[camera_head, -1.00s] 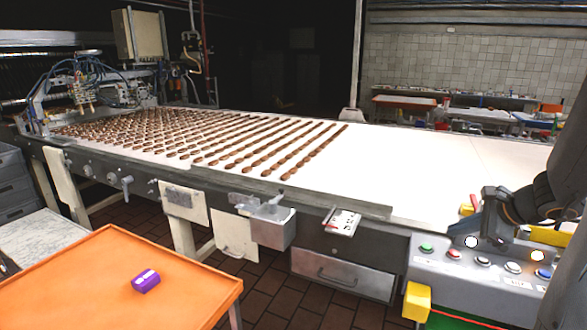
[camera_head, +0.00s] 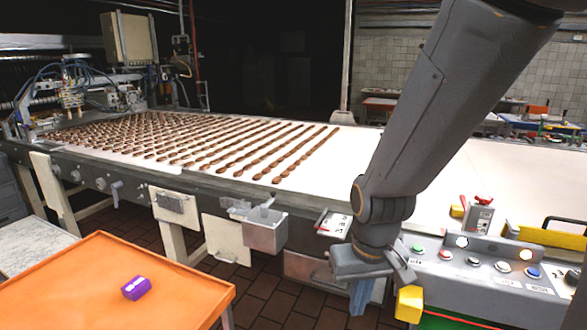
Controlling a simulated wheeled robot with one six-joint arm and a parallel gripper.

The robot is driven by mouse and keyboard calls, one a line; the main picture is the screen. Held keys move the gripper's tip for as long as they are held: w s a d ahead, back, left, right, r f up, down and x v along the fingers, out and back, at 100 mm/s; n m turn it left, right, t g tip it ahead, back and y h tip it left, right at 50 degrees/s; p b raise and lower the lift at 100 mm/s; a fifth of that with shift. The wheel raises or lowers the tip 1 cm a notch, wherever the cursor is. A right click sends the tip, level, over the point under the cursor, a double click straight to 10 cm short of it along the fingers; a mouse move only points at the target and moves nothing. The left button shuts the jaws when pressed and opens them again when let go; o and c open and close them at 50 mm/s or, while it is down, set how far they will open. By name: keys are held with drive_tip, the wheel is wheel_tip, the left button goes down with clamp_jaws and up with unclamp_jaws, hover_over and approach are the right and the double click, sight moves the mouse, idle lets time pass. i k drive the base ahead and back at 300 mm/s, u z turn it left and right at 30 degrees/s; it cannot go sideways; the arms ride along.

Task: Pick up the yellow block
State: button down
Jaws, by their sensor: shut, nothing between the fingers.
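A yellow block (camera_head: 409,304) shows at the front left corner of the grey control panel. I cannot tell whether it is loose or part of the panel. A longer yellow piece (camera_head: 545,236) lies along the panel's back edge, and a small yellow piece (camera_head: 457,211) is beside a grey box with a red top. My gripper (camera_head: 380,285) is shut and empty, pointing down just left of and above the yellow block at the corner. It looks close to that block, but I cannot tell whether they touch.
The control panel (camera_head: 450,268) has several coloured buttons. A white conveyor (camera_head: 330,170) with rows of chocolates runs behind. A purple block (camera_head: 136,288) lies on an orange table (camera_head: 60,300) at the front left. A metal box (camera_head: 265,232) hangs on the conveyor's front.

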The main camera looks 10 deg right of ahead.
sight(456, 210)
drive_tip(key=u, duration=0.05)
drive_tip(key=k, duration=0.65)
drive_tip(key=z, duration=0.95)
drive_tip(key=i, duration=1.6)
drive_tip(key=u, duration=0.9)
